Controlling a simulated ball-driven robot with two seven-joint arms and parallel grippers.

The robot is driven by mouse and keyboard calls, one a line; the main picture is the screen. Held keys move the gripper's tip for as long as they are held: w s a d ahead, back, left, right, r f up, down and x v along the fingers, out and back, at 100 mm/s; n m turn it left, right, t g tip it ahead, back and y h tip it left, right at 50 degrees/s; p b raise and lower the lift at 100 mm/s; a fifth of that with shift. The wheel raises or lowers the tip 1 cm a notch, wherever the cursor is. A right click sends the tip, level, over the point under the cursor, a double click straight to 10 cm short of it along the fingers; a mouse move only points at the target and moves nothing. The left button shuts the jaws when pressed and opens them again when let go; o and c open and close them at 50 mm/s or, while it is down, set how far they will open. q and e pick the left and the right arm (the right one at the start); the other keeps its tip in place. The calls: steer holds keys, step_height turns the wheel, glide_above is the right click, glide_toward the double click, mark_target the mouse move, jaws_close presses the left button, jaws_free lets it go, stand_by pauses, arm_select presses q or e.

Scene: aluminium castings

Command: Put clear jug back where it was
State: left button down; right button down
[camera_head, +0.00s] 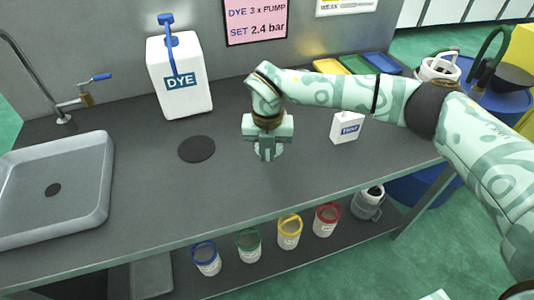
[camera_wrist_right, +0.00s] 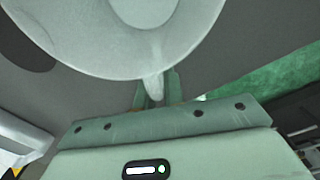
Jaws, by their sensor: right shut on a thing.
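The clear jug (camera_wrist_right: 115,45) fills the top of the right wrist view as a pale, see-through round body with a short handle. My right gripper (camera_wrist_right: 155,95) is shut on that handle. In the head view my right gripper (camera_head: 268,152) points down low over the middle of the grey counter (camera_head: 190,205), and hides most of the jug behind it. I cannot tell whether the jug touches the counter. A dark round disc (camera_head: 197,149) lies flat on the counter to the left of the gripper. My left gripper is not in view.
A white DYE container (camera_head: 180,88) stands behind the disc, and a small white box (camera_head: 346,128) stands to the right. A grey sink (camera_head: 85,190) is at the left. Several lidded pots, including a yellow-rimmed one (camera_head: 289,233), stand on the shelf below. The front middle counter is clear.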

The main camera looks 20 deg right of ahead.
steer(key=shift+w+f, duration=0.1)
steer(key=shift+f, duration=0.05)
steer(key=c, duration=1.5)
jaws_free()
steer(key=shift+f, duration=0.15)
step_height(320, 180, up, 12)
steer(key=p, duration=0.2)
steer(key=shift+r+p, duration=0.2)
steer(key=shift+p, duration=0.2)
